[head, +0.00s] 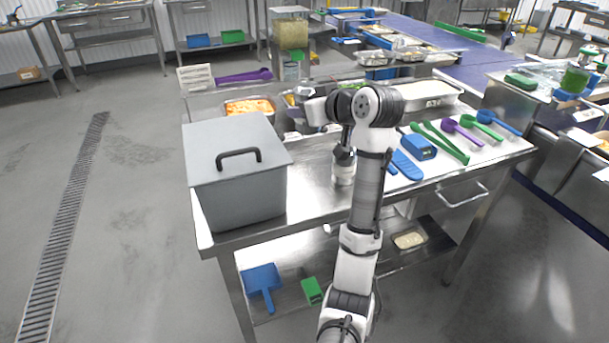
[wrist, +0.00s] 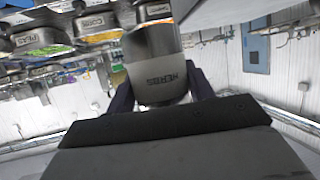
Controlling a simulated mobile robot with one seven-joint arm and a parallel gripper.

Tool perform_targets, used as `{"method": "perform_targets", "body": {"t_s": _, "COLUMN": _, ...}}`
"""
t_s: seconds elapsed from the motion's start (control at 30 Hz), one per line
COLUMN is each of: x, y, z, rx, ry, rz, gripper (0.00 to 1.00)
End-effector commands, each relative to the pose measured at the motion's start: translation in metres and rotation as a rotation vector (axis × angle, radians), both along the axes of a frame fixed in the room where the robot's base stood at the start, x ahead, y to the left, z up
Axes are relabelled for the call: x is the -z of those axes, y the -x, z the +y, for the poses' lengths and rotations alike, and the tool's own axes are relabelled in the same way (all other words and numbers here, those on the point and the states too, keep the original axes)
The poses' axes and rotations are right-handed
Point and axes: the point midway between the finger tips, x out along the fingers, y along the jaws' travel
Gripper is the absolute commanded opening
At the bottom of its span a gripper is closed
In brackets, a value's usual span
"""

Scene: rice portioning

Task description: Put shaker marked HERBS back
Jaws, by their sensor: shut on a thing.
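The shaker marked HERBS (wrist: 160,75) is a grey and pale cylinder with its label readable in the wrist view. It also shows in the head view as a small pale cylinder (head: 343,172) below my wrist, over the steel table (head: 310,205). My gripper (wrist: 160,98) is shut on it, with a dark finger on either side. In the head view my gripper (head: 343,152) is partly hidden by my arm. I cannot tell whether the shaker touches the table top.
A grey lidded box (head: 235,170) stands to the left of the shaker. Food pans (head: 250,106) line the back. The front of the table top is clear.

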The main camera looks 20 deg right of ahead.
Motion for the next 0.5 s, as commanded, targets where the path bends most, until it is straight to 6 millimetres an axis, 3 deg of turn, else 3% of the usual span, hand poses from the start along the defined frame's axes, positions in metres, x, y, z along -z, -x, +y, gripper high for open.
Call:
{"method": "perform_targets", "body": {"t_s": 0.3, "x": 0.081, "y": 0.001, "z": 0.0, "rx": 0.0, "ry": -0.004, "rz": 0.004, "gripper": 0.28}}
{"method": "perform_targets", "body": {"t_s": 0.5, "x": 0.123, "y": 0.001, "z": 0.001, "rx": 0.0, "ry": -0.003, "rz": 0.002, "gripper": 0.28}}
